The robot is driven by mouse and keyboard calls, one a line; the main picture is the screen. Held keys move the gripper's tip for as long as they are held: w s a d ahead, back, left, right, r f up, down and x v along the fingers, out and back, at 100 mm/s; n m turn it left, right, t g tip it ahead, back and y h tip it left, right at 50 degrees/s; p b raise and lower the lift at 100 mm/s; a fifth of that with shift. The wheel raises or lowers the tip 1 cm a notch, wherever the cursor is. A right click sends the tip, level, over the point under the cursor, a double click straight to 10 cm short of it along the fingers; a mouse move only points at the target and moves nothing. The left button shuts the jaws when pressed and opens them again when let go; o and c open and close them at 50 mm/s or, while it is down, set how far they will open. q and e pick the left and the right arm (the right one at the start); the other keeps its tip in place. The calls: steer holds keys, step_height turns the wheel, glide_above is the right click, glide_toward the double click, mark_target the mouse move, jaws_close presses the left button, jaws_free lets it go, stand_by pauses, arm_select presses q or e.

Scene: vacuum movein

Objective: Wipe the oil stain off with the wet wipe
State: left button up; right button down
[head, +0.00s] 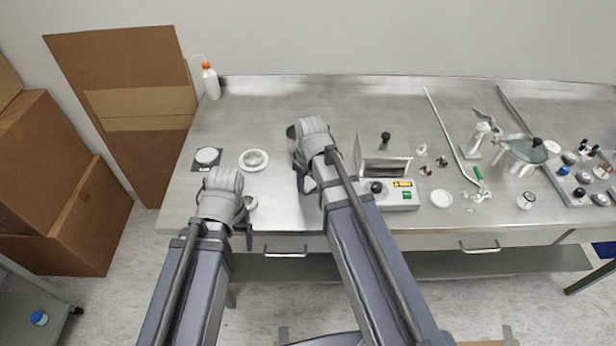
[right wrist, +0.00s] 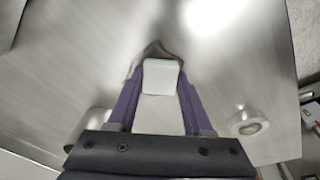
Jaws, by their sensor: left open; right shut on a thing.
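My right gripper (right wrist: 160,88) is shut on a small white block-like piece, which I take to be the wet wipe (right wrist: 162,76). The wipe is between the two purple fingers, low over the metal table. A dark brown patch, apparently the oil stain (right wrist: 155,48), shows just beyond and around the wipe's far end, partly hidden by it. I cannot tell whether they touch. In the head view the right gripper (head: 304,178) is over the table left of the grey box, and the wipe is hidden there. My left gripper (head: 246,228) is open near the table's front edge.
A white dish (head: 254,160) and a dark square plate with a white disc (head: 207,157) lie to the left. A small round cup (head: 250,201) sits close to the left gripper. A grey box with a lid (head: 399,194) stands right of the right arm. A wash bottle (head: 210,82) stands at the back left.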

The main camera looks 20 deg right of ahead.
mark_target(308, 202)
steer(key=shift+g, duration=0.9)
steer(key=s, duration=0.3)
steer(key=s+a, duration=0.1)
steer(key=s, duration=0.1)
steer(key=shift+f, duration=0.25)
steer(key=shift+s+a+r, duration=0.1)
steer(key=shift+s, duration=0.1)
steer(key=shift+w, duration=0.35)
steer(key=shift+w+d, duration=0.25)
steer(key=shift+w, duration=0.4)
steer(key=shift+w+d, duration=0.25)
steer(key=shift+w, duration=0.45)
steer(key=shift+w+d, duration=0.25)
steer(key=shift+w, duration=0.4)
steer(key=shift+w+d, duration=0.2)
steer(key=shift+w, duration=0.65)
steer(key=shift+w+d, duration=0.2)
steer(key=shift+w, duration=0.6)
steer(key=shift+w, duration=0.1)
